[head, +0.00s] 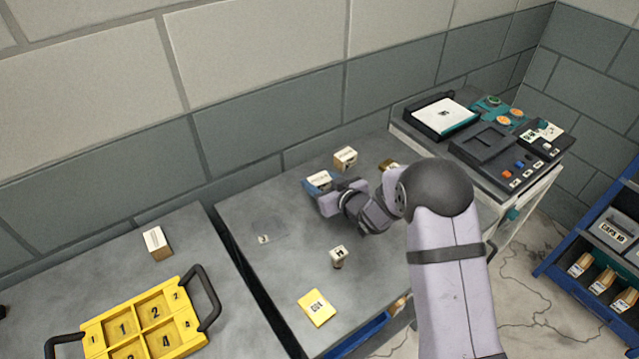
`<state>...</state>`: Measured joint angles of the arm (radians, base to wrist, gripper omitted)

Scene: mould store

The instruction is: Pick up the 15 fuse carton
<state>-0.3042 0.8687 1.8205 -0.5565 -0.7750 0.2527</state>
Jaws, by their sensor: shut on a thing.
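My gripper (322,190) is over the back of the middle grey table, its jaws shut on a small blue carton with a white label (318,180). The jaws and wrist hide part of this carton, and its print is too small to read, so I cannot confirm that it is the 15 fuse carton. I cannot tell whether it touches the table. A white and tan carton (345,158) stands just behind and to the right. Another white and brown carton (156,242) stands on the left table.
A small labelled block (338,255) and a yellow card (317,308) are at the front of the middle table. A yellow numbered tray (183,291) with dark handles lies on the left table. A device bench (484,150) stands at right. A gap separates the left and middle tables.

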